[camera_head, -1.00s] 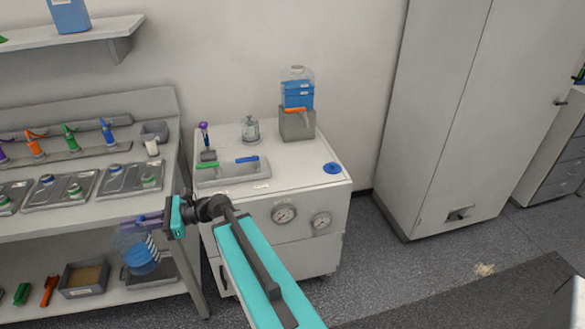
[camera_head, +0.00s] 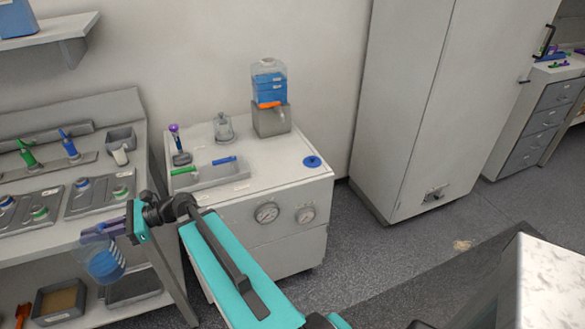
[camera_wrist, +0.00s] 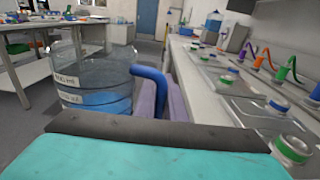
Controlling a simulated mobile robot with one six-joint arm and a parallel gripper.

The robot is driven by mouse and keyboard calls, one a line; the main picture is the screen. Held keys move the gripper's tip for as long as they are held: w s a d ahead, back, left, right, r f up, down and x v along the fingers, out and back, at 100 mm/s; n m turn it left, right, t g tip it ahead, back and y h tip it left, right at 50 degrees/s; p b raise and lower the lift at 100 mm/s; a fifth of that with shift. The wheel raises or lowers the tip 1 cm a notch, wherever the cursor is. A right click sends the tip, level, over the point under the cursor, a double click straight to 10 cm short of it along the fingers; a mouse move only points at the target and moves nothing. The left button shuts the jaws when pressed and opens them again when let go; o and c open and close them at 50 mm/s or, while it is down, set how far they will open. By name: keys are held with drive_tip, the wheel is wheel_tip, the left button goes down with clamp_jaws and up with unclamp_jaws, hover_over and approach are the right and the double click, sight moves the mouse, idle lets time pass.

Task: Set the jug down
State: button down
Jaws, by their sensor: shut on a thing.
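The jug (camera_head: 104,264) is a clear vessel with blue liquid and white label bands. In the head view it hangs at the lower left, in front of the bench, slightly tilted. My gripper (camera_head: 108,229) is shut on the jug at its upper part. In the wrist view the jug (camera_wrist: 92,82) fills the left side, with blue liquid inside and a blue handle (camera_wrist: 152,84) on its right. The purple gripper fingers (camera_wrist: 160,105) are at the handle. The exact contact is partly hidden by the gripper body.
The bench (camera_head: 60,245) with trays of capped bottles is behind and left of the jug. A white cabinet (camera_head: 240,190) with gauges carries a blue-filled dispenser (camera_head: 269,85), a shallow tray and a blue disc (camera_head: 312,162). A tall cupboard (camera_head: 420,100) stands right. Open floor lies between.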

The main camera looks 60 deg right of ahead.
drive_tip(key=shift+d, duration=0.1)
drive_tip(key=s+d+f+m+t+h+b, duration=0.1)
drive_tip(key=s+d+m+t+h+b, duration=0.15)
drive_tip(key=d, duration=0.95)
drive_tip(key=s+d+f+m+t+h+b, duration=0.1)
drive_tip(key=d+m+t+h+b, duration=0.2)
drive_tip(key=d, duration=0.8)
drive_tip(key=s+d+f+m+t+h+b, duration=0.1)
drive_tip(key=s+d+m+h, duration=0.2)
drive_tip(key=d, duration=0.9)
drive_tip(key=s+d+f+m+h+b, duration=0.1)
drive_tip(key=s+d+m+h+b, duration=0.1)
drive_tip(key=s+d+h, duration=0.4)
drive_tip(key=s+d+m+h+b, duration=0.3)
drive_tip(key=s+d+m+h, duration=0.2)
drive_tip(key=s+d, duration=1)
drive_tip(key=d+h, duration=0.1)
drive_tip(key=d, duration=0.4)
drive_tip(key=shift+s+f, duration=0.35)
drive_tip(key=shift+f, duration=0.05)
drive_tip(key=shift+w+d+h, duration=0.1)
drive_tip(key=shift+d+h, duration=0.1)
drive_tip(key=shift+h, duration=0.05)
drive_tip(key=w+d+f+p, duration=0.1)
drive_tip(key=w+d, duration=0.9)
drive_tip(key=shift+w+d+f+p, duration=0.25)
drive_tip(key=shift+d+p, duration=0.1)
